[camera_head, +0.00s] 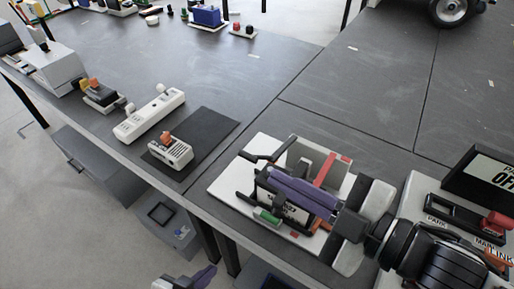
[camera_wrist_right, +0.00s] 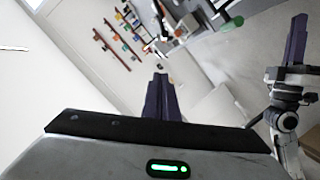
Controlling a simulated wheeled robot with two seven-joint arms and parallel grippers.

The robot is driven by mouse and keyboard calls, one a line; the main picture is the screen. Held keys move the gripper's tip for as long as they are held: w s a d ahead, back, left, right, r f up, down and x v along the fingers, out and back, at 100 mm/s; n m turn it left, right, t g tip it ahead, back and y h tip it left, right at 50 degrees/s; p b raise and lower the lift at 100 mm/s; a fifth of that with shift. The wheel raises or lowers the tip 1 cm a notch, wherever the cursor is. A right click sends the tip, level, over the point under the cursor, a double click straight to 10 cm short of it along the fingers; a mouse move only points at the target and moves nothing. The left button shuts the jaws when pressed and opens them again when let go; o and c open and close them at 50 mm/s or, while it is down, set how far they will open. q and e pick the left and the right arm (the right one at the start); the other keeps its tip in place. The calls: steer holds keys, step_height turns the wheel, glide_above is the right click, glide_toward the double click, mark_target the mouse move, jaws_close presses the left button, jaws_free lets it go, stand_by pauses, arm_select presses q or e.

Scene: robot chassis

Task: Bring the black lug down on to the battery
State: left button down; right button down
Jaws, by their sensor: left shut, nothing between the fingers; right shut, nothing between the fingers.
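The battery (camera_head: 293,213) sits on a white board on the table, with a pale label on its near side. A black bar (camera_head: 262,157), which looks like the black lug, sticks out at the board's far left; its exact height over the battery is unclear. A red bar (camera_head: 326,171) stands at the far right of the battery. My right gripper (camera_head: 272,180) is shut with its purple fingers lying across above the battery, hiding part of its top. Its fingers also show in the right wrist view (camera_wrist_right: 160,97), empty. My left gripper (camera_head: 208,274) is shut and empty, low at the bottom edge, off the table.
A panel with switches and a display (camera_head: 490,180) stands at the right, close to my right arm. A dark mat with a white device (camera_head: 170,150) and a white power strip (camera_head: 149,114) lie left of the board. The table's middle is clear.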

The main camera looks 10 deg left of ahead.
mark_target(255, 162)
steer(key=w+a+f, duration=0.1)
steer(key=w+a, duration=0.1)
steer(key=w+a+f+p, duration=0.1)
steer(key=w+a, duration=0.1)
steer(key=w+a+f, duration=0.1)
steer(key=w+a, duration=0.1)
steer(key=a, duration=0.1)
steer(key=shift+w+f, duration=0.25)
steer(key=shift+f, duration=0.15)
steer(key=shift+w+d+f, duration=0.15)
steer(key=shift+w+f, duration=0.05)
steer(key=shift+f, duration=0.05)
arm_select(q)
steer(key=shift+s+d+r, duration=0.1)
steer(key=shift+r, duration=0.7)
arm_select(e)
steer(key=shift+w+f, duration=0.1)
steer(key=shift+f, duration=0.05)
